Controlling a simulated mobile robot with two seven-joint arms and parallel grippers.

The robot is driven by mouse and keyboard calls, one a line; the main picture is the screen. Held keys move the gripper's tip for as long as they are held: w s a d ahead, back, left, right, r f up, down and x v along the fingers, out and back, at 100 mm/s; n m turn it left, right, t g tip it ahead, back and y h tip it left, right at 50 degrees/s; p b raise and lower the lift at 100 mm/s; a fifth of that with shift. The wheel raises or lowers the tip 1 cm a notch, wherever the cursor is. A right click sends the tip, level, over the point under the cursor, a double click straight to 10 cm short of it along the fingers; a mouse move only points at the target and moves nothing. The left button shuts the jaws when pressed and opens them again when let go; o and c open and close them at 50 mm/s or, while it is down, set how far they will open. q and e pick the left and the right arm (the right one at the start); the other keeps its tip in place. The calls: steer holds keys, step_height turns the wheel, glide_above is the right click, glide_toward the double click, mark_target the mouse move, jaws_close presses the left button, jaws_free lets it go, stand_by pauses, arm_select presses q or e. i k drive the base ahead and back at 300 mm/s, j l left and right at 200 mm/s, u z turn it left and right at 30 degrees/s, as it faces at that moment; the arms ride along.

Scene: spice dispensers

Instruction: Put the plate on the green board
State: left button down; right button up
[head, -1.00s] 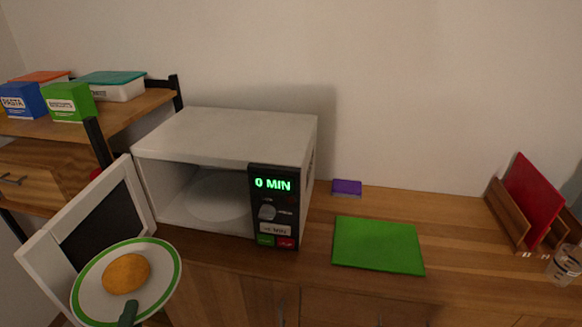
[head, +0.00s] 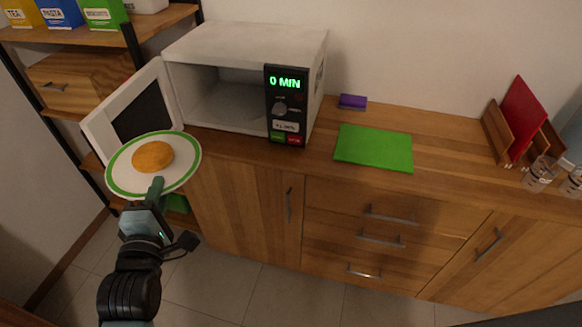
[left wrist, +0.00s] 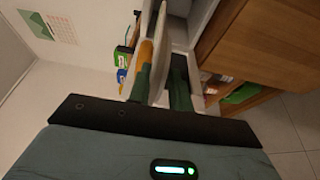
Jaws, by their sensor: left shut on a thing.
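The white plate with a green rim (head: 186,170) carries a round orange-brown food item (head: 152,156). My left gripper (head: 156,186) is shut on the plate's near edge and holds it up in front of the open microwave door. In the left wrist view, the plate (left wrist: 148,62) shows edge-on between the fingers (left wrist: 160,85). The green board (head: 374,148) lies flat on the wooden counter, right of the microwave, with nothing on it. My right gripper is not in view.
The microwave (head: 240,50) stands open, its door (head: 128,106) swung out to the left behind the plate. A purple box (head: 352,102) lies behind the board. A rack with a red board (head: 521,118) and glasses (head: 541,174) stand at the right. Counter around the green board is clear.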

mark_target(373, 146)
steer(key=l+z, duration=0.7)
steer(key=l, duration=0.25)
steer(key=l+z, duration=0.4)
steer(key=l, duration=0.1)
